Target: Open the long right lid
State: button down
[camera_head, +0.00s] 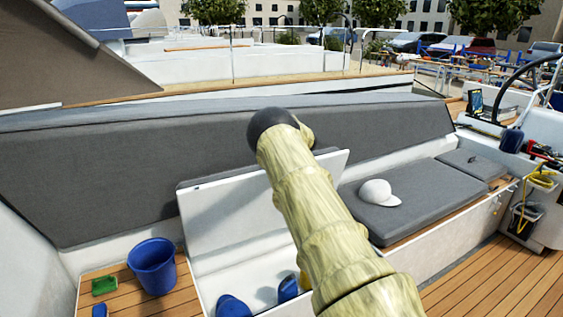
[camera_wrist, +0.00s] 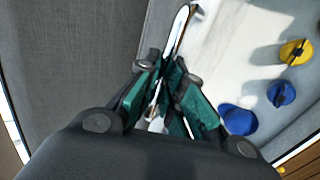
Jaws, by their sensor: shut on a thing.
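A long lid (camera_head: 235,210) on the bench stands raised, its white inner face showing and a grey cushion edge along its top. The locker below it is open. In the wrist view, the lid's thin edge (camera_wrist: 181,28) runs up between the dark green fingers of my gripper (camera_wrist: 166,84). My gripper is shut on this edge, with grey cushion to the left and the white inner side to the right. In the head view my arm crosses the lid's right part and hides my gripper.
Blue things (camera_head: 234,306) lie in the locker; a yellow one (camera_wrist: 296,51) shows in the wrist view. A blue bucket (camera_head: 153,266) and a green sponge (camera_head: 104,285) stand at left. A white cap (camera_head: 379,192) lies on the grey cushion (camera_head: 415,208) at right. Wooden deck (camera_head: 490,285) at lower right is clear.

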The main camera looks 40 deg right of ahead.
jog(key=shift+w+d, duration=0.1)
jog(key=shift+d, duration=0.05)
jog(key=c, duration=1.5)
grip_release()
jog(key=v, duration=1.2)
